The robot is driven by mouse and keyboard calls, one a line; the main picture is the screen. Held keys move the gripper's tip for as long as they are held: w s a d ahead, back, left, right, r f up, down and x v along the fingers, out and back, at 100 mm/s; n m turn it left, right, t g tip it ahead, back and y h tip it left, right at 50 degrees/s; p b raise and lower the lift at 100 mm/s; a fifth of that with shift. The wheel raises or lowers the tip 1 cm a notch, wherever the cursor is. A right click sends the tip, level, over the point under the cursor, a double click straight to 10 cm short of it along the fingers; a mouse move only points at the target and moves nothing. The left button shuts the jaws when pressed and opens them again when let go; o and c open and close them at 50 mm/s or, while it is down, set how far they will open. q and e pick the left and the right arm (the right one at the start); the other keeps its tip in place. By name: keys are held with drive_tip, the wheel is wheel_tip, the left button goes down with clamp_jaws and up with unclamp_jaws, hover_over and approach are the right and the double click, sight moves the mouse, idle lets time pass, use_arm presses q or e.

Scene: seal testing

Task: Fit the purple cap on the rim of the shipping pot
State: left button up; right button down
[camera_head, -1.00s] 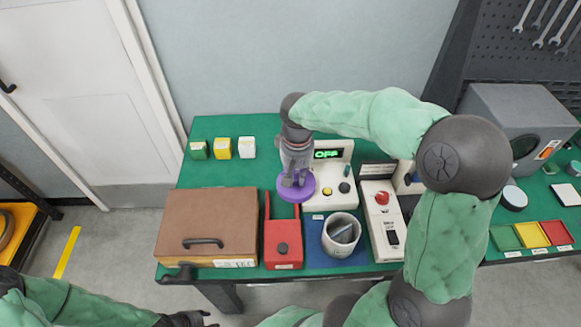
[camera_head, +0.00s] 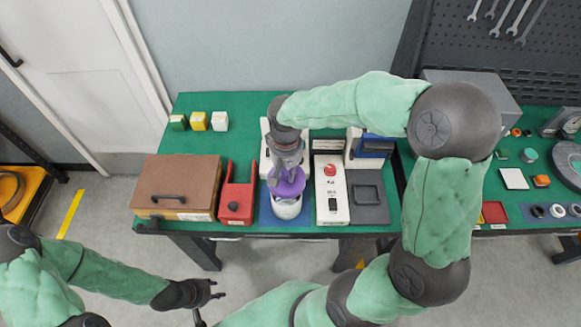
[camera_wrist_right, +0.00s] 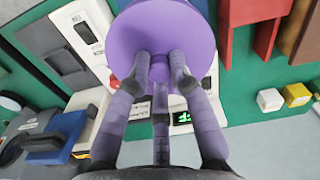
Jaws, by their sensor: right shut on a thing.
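The purple cap (camera_head: 287,184) is held in my right gripper (camera_head: 286,171), above the white shipping pot (camera_head: 287,208) in the head view. The cap hides the pot's opening and most of its rim. I cannot tell whether the cap touches the rim. In the right wrist view the cap (camera_wrist_right: 160,35) is a broad purple disc, and the gripper fingers (camera_wrist_right: 158,75) close on its central knob. The pot stands on a blue mat (camera_head: 266,215). My left gripper (camera_head: 205,292) is empty, its fingers apart, in front of the table.
A red fixture (camera_head: 237,205) and a brown case (camera_head: 176,190) stand left of the pot. A white switch box (camera_head: 331,200) and a grey scale-like device (camera_head: 368,203) stand to its right. Three small blocks (camera_head: 199,121) sit at the back left. Green table is clear between blocks and case.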

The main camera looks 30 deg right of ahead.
sight(286, 179)
drive_tip(key=shift+w+a+f+b, duration=0.1)
drive_tip(key=shift+w+f+b, duration=0.05)
drive_tip(key=shift+f+b, duration=0.35)
drive_tip(key=shift+f, duration=0.1)
drive_tip(key=shift+f, duration=0.1)
drive_tip(key=shift+f+b, duration=0.95)
drive_tip(key=shift+f, duration=0.45)
drive_tip(key=shift+f+b, duration=1.05)
drive_tip(key=shift+f, duration=0.4)
drive_tip(key=c, duration=1)
unclamp_jaws()
drive_tip(key=shift+c, duration=0.2)
drive_tip(key=shift+r, duration=0.15)
